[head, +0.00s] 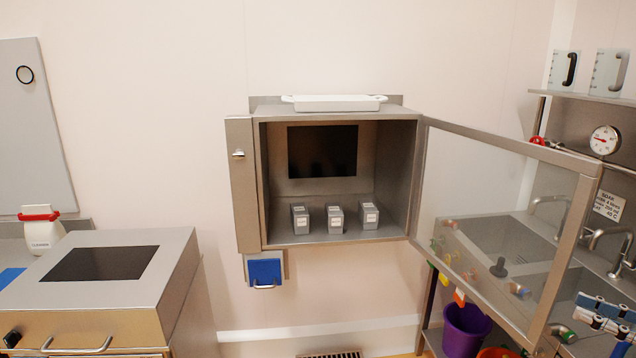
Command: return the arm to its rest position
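My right gripper (592,309) is at the lower right edge, in front of the sink unit and right of the open glass door (500,200). It is partly cut off by the frame. I see its blue and metal finger parts with nothing evident held, but cannot tell how far apart the fingers are. My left gripper is not in view.
A steel wall cabinet (247,170) stands open with several small grey blocks (335,217) inside. Its door swings out to the right. A white tray (333,103) lies on top. A steel cabinet (170,262) stands left; a purple bucket (466,330) sits below the sink (500,240).

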